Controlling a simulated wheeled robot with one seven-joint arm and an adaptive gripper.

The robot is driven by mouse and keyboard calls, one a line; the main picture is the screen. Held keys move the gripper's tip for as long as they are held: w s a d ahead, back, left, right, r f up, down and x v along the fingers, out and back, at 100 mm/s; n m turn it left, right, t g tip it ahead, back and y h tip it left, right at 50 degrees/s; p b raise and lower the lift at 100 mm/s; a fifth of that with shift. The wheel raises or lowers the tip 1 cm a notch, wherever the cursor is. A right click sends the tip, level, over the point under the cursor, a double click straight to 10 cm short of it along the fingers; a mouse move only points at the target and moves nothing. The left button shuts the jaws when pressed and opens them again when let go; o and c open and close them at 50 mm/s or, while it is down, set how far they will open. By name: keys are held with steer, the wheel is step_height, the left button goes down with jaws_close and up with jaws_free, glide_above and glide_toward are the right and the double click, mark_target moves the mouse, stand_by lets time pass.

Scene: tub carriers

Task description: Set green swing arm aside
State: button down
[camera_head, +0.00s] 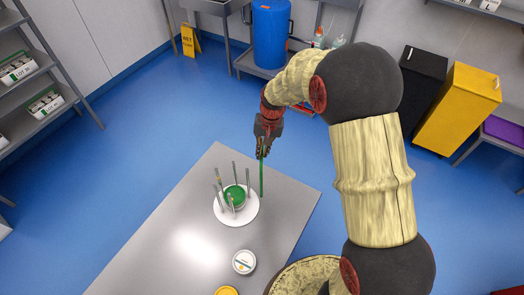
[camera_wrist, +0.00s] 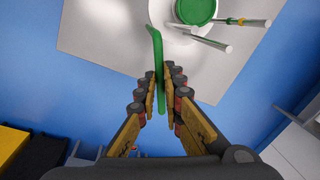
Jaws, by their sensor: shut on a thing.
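My gripper (camera_head: 263,150) is shut on the green swing arm (camera_head: 262,177), a thin green bar that hangs down from the fingers in the head view. In the wrist view the green swing arm (camera_wrist: 156,45) runs between the two fingers (camera_wrist: 161,82) and bends at its far end. My gripper is above the far right part of the grey table, to the right of the tub carrier. The carrier has a round white base (camera_head: 222,217), several upright grey posts and a green-topped tub (camera_head: 235,193) in the middle. The tub also shows in the wrist view (camera_wrist: 196,10).
The grey table (camera_head: 150,257) has bare room left of the carrier and at its far corner. A white round container (camera_head: 244,262) and a yellow one (camera_head: 226,291) stand near the front. Blue floor surrounds the table. A blue barrel (camera_head: 270,35) stands at the back.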

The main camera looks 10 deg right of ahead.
steer(key=c, duration=1.9)
jaws_free()
steer(key=r, duration=0.4)
steer(key=d+r, duration=0.1)
steer(key=r, duration=0.7)
steer(key=shift+s+d, duration=0.2)
steer(key=shift+d, duration=0.15)
